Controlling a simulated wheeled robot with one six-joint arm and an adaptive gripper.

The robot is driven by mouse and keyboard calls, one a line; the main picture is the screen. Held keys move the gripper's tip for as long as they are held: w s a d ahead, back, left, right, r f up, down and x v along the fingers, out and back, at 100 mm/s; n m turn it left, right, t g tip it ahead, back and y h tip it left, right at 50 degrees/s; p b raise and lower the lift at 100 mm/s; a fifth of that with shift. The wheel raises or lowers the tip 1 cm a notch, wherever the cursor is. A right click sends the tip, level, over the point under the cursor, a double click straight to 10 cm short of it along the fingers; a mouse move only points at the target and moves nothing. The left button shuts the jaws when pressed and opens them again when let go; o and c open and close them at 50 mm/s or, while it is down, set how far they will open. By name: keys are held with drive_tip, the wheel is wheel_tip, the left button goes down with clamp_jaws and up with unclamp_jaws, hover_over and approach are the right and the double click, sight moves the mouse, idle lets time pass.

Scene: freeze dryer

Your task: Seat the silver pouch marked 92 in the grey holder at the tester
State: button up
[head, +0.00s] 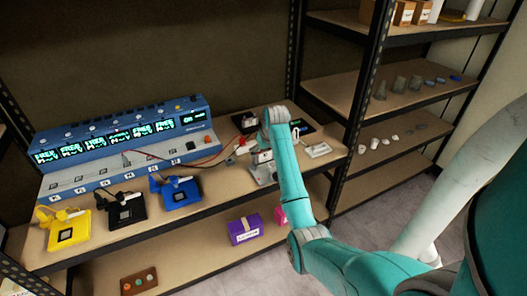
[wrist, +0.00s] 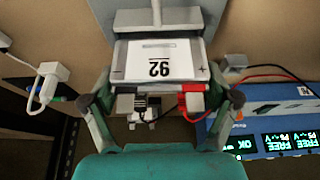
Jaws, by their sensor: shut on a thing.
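The silver pouch marked 92 (wrist: 158,62) lies ahead of my gripper (wrist: 161,100) in the wrist view, its number upside down. My gripper is shut on its near end, beside a black and a red tab. A grey holder (wrist: 155,18) shows just beyond the pouch; I cannot tell whether the pouch touches it or sits in it. In the head view my gripper (head: 262,148) is low over the shelf, right of the blue tester (head: 120,145), and my arm hides most of the pouch and holder.
Yellow (head: 68,229), black (head: 125,210) and blue (head: 181,192) holders stand before the tester. Red and black leads (wrist: 262,72) run close to my gripper. A white plug-like item (wrist: 48,82) is at left. A rack post (head: 365,95) stands right of my arm.

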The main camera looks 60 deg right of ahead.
drive_tip(key=shift+f, duration=1.15)
drive_tip(key=o, duration=1)
drive_tip(key=v, duration=1.2)
